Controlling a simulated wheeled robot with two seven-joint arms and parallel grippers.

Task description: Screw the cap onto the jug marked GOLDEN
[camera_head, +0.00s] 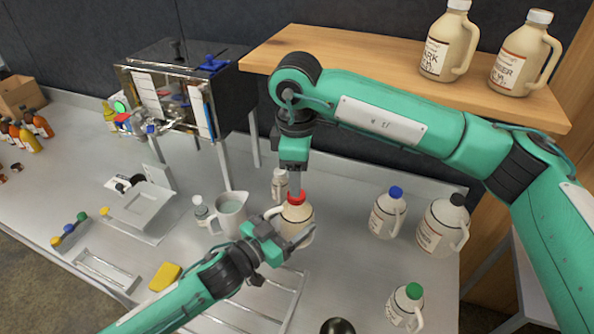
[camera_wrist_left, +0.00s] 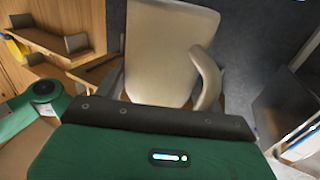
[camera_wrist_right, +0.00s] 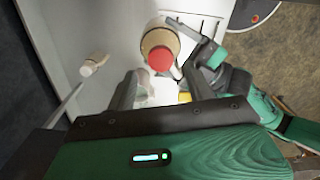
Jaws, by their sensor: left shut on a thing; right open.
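A cream jug (camera_head: 297,222) with a red cap (camera_head: 296,198) on its mouth stands upright on the steel table; its label is not readable here. My left gripper (camera_head: 288,242) is shut on this jug, low on its body. In the left wrist view the jug (camera_wrist_left: 165,50) fills the middle, with its handle at the right. My right gripper (camera_head: 295,186) is open, pointing down just above the red cap. In the right wrist view the red cap (camera_wrist_right: 160,58) lies between and beyond the fingers. I cannot tell whether the fingers touch it.
Blue-capped (camera_head: 387,215), black-capped (camera_head: 437,230) and green-capped (camera_head: 402,310) jugs stand at the right. A pitcher (camera_head: 231,215) and a small bottle (camera_head: 201,212) stand left of the held jug. A wooden shelf (camera_head: 345,48) with two jugs is above. A yellow sponge (camera_head: 165,276) lies in front.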

